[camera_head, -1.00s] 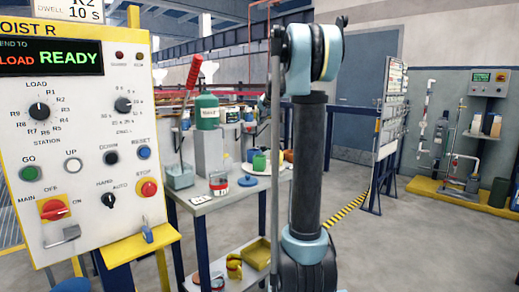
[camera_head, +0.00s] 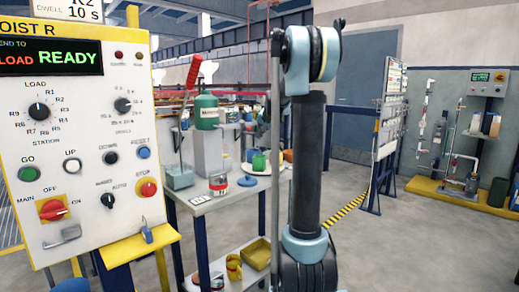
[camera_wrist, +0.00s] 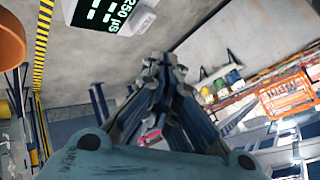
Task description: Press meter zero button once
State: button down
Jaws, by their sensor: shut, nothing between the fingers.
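A meter display (camera_wrist: 108,14) with pale-green digits, reading about 250 µS, shows at the top of the wrist view, cut off by the frame edge. A pale rounded part (camera_wrist: 146,18) sits beside it; I cannot tell whether it is the zero button. My gripper (camera_wrist: 164,62) is shut and empty, its dark fingertips together below and to the right of the display in the picture. The fingers appear apart from the display. In the head view my arm stands in the middle, and my gripper cannot be made out there.
A hoist panel (camera_head: 88,130) with knobs and buttons stands at the left. A grey wall box (camera_head: 489,82) with a small green display is at the far right. Floor at the right front is clear.

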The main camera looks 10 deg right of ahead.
jog(key=shift+f, duration=1.05)
jog(key=shift+s+f, duration=0.15)
jog(key=shift+f, duration=0.65)
dwell(1.6)
jog(key=shift+r, duration=0.15)
dwell(0.3)
jog(key=shift+r, duration=0.75)
jog(key=shift+r, duration=2.5)
